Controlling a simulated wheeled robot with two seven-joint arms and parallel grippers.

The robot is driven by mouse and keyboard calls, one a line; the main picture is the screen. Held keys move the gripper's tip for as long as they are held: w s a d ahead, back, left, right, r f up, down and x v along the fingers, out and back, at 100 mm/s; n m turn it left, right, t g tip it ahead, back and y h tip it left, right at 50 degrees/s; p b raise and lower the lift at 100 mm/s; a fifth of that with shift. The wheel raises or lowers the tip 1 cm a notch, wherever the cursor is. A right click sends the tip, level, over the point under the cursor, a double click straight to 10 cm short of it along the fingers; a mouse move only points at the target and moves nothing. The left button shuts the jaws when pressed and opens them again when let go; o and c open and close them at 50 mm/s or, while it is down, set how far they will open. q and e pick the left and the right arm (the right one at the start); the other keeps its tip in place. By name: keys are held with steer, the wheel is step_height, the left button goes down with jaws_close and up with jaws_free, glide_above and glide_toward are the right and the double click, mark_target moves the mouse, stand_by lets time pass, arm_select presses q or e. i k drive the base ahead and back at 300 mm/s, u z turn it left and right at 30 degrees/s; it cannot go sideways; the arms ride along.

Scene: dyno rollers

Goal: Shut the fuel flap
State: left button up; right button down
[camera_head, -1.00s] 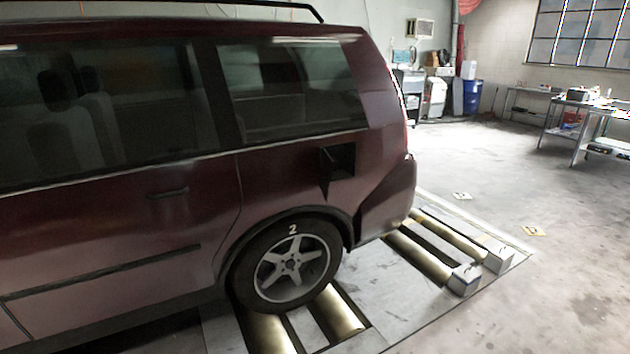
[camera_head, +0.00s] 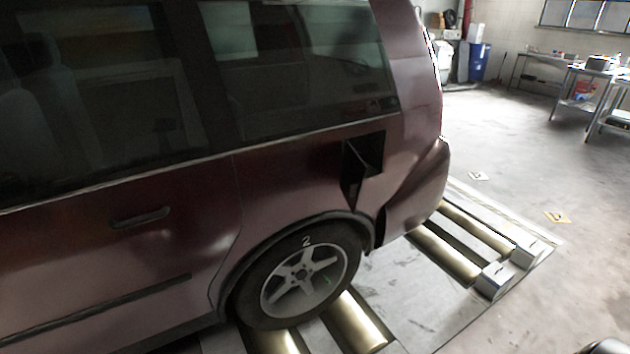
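The fuel flap (camera_head: 352,183) is on the rear side panel of the dark red car (camera_head: 190,225), above and a little right of the rear wheel. It stands open, swung out from the left side of a dark square recess (camera_head: 368,153). My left gripper is not in view.
The rear wheel (camera_head: 305,280), marked 2, sits by the metal rollers (camera_head: 358,318) in the floor. More rollers (camera_head: 445,252) with grey end blocks (camera_head: 494,281) lie behind the car. Open concrete floor (camera_head: 520,180) is at right, with work tables (camera_head: 590,85) and a blue barrel (camera_head: 479,62) beyond.

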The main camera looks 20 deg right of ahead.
mark_target(353, 171)
steer(key=z, duration=0.2)
steer(key=i, duration=0.95)
steer(key=z, duration=0.3)
